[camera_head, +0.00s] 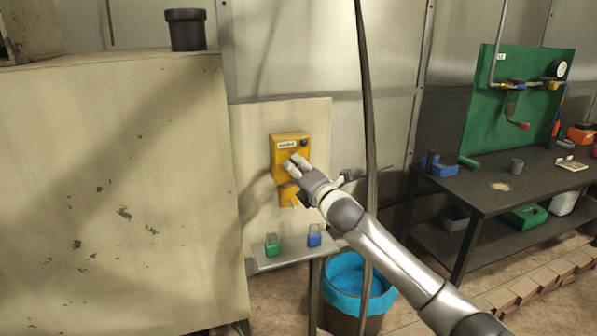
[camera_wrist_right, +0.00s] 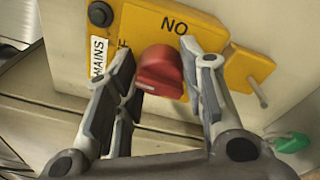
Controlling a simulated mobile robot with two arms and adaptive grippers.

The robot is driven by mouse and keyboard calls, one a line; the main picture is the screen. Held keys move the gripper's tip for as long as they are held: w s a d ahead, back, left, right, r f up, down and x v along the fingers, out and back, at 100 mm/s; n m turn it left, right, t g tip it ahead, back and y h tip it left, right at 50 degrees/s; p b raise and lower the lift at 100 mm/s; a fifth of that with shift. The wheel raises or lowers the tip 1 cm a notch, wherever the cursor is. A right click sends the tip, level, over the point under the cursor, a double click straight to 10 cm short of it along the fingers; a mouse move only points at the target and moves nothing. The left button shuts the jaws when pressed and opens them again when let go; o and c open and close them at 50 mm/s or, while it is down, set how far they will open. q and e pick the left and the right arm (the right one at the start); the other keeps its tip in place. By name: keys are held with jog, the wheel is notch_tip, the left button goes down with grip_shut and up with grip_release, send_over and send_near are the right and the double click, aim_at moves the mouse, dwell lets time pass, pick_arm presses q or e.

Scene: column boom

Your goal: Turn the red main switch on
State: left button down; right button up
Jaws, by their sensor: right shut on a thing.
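The yellow switch box (camera_head: 289,144) is mounted on a pale panel left of centre in the head view. My right gripper (camera_head: 294,166) reaches it from the lower right and covers the switch there. In the right wrist view the red main switch (camera_wrist_right: 160,72) sits on the yellow plate (camera_wrist_right: 205,32), between the two fingers of my right gripper (camera_wrist_right: 160,85), which is shut on it. The letters read "NO" in that view, beside a "MAINS" label; an "F" shows partly behind a finger. My left gripper is not in view.
A green padlock (camera_head: 272,245) and a blue padlock (camera_head: 314,236) are on a small shelf (camera_head: 290,259) below. A large beige cabinet (camera_head: 110,190) stands at the left. A dark cable (camera_head: 366,110) hangs near my right arm. A blue-lined bin (camera_head: 345,275) is underneath.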

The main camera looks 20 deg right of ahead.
jog(key=m, duration=0.5)
jog(key=shift+f+t+b, duration=0.25)
jog(key=shift+t+b, duration=0.05)
jog(key=m, duration=0.3)
jog(key=shift+m+h, duration=0.3)
jog(key=shift+m, duration=0.1)
jog(key=m, duration=0.2)
jog(key=m+b, duration=0.1)
jog(key=m, duration=0.2)
jog(key=shift+a+f+t+h, duration=0.1)
jog(key=shift+a+t+h, duration=0.05)
jog(key=shift+t+h, duration=0.15)
jog(key=shift+m+h, duration=0.4)
jog(key=shift+m, duration=1.8)
jog(key=shift+f, duration=0.1)
jog(key=o, duration=1)
jog(key=s+f, duration=0.1)
jog(key=s, duration=1.1)
jog(key=shift+d, duration=0.2)
